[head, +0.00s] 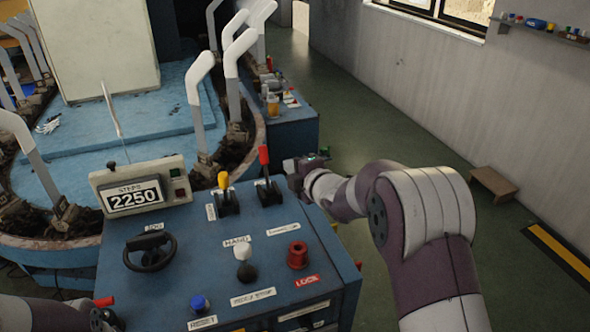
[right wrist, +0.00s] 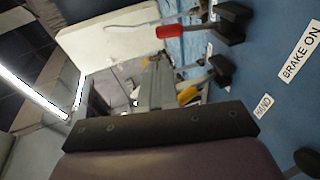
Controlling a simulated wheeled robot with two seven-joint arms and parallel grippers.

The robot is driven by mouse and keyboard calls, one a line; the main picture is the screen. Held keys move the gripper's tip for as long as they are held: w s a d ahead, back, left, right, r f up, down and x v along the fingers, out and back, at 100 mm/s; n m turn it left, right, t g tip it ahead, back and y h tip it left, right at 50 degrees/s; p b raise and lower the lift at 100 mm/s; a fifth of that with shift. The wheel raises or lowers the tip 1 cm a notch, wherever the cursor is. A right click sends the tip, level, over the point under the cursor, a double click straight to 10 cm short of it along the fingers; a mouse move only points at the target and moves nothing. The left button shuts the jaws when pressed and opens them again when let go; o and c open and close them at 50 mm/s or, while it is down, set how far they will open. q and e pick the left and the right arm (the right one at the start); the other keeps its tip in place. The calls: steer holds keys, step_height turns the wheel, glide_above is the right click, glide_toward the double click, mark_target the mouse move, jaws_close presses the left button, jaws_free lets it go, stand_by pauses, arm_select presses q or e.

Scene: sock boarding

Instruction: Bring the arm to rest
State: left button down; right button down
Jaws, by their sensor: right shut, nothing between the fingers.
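My right arm comes in from the right, and its gripper (head: 300,168) is above the far right edge of the blue control desk (head: 190,262), just right of the red-handled lever (head: 264,160). In the right wrist view the gripper's fingers (right wrist: 157,85) are together with nothing held. The red lever handle (right wrist: 175,32) and yellow lever handle (right wrist: 187,95) show beyond them, apart from the fingers as far as I can tell. Part of my left arm (head: 45,314) shows at the lower left; its end (head: 106,318) is cut off, so its jaw state is unclear.
The desk bears a black handwheel (head: 150,252), a yellow-handled lever (head: 224,182), a white knob (head: 243,253), a red knob (head: 297,255), a blue button (head: 199,303) and a counter box reading 2250 (head: 134,197). White leg forms (head: 196,95) stand behind.

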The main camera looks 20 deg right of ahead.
steer(key=s+d+f+m+g+h, duration=0.1)
steer(key=s+f+m+g, duration=0.1)
steer(key=s+f+m, duration=0.2)
steer(key=s+d+f+m+g+h, duration=0.1)
steer(key=s+f+m+g, duration=0.2)
steer(key=s+m, duration=0.2)
steer(key=s+d+f+m+g+h, duration=0.1)
steer(key=s+f+m+g, duration=0.1)
steer(key=s+f+m, duration=0.2)
steer(key=shift+s+d+f+m+g+h, duration=0.2)
steer(key=shift+d+f+m+g+h, duration=0.1)
steer(key=shift+g+h, duration=0.1)
steer(key=s+a+f+m+g, duration=0.1)
steer(key=s+a+m+g, duration=0.15)
steer(key=s, duration=0.55)
steer(key=s+a+f+m+g, duration=0.1)
steer(key=s+a+m+g, duration=0.2)
steer(key=s, duration=0.5)
step_height(320, 180, up, 13)
steer(key=s+p, duration=0.1)
steer(key=p, duration=1.1)
steer(key=shift+s+a+r+y+p, duration=0.2)
steer(key=shift+s+a+y+p, duration=0.1)
steer(key=shift+y, duration=0.1)
steer(key=shift+m, duration=0.25)
